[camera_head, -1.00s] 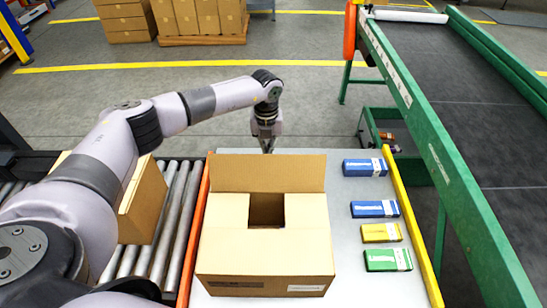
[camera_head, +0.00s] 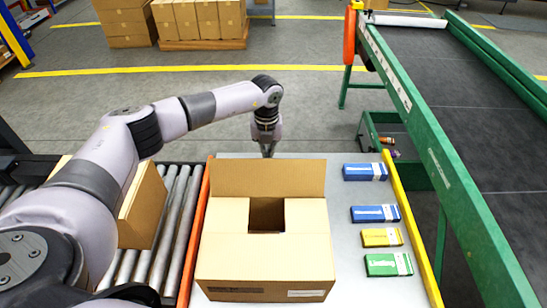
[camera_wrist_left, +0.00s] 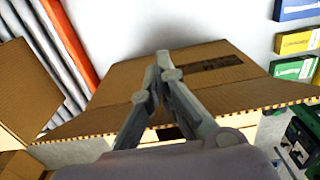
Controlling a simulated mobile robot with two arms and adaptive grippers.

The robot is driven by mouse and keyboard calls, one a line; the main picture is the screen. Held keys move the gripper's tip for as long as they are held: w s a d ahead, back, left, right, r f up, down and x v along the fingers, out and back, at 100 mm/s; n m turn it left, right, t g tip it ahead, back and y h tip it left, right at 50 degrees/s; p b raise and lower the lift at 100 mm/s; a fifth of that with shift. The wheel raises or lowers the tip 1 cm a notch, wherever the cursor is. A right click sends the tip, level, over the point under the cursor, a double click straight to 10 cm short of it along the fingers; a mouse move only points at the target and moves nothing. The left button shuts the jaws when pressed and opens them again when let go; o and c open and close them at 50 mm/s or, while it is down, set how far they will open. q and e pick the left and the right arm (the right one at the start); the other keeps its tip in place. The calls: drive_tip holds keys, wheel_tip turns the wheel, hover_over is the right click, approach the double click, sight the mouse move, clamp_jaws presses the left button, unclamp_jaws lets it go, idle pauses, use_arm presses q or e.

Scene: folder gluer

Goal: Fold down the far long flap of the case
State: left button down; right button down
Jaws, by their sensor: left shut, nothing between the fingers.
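In the head view the brown cardboard case (camera_head: 265,268) stands open-topped on the grey table. Its far long flap (camera_head: 268,177) stands up along the far edge. The near long flap (camera_head: 262,252) and the side flaps lie flat, leaving a dark square opening in the middle. My left gripper (camera_head: 267,153) points down just behind the far flap's top edge; the flap hides part of the area below its tips. In the left wrist view its fingers (camera_wrist_left: 163,60) are closed together, empty, in front of brown cardboard (camera_wrist_left: 210,68). Contact cannot be told. My right gripper is out of view.
Blue, yellow and green small packs (camera_head: 381,237) lie right of the case. A yellow rail (camera_head: 412,225) and green-framed conveyor (camera_head: 440,150) are beyond them. An orange rail (camera_head: 195,235) and rollers (camera_head: 165,235) with another carton (camera_head: 142,208) lie left.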

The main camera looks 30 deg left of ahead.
sight(267, 181)
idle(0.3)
use_arm(q)
drive_tip(key=s+d+p, duration=0.1)
drive_tip(key=s, duration=0.1)
drive_tip(key=s+p, duration=0.2)
drive_tip(key=s+d+p, duration=0.1)
drive_tip(key=s+p, duration=0.1)
drive_tip(key=shift+d+r, duration=0.1)
drive_tip(key=shift+d, duration=0.25)
drive_tip(key=shift+s+d+p, duration=0.25)
drive_tip(key=shift+s+p, duration=0.1)
drive_tip(key=shift+p, duration=0.05)
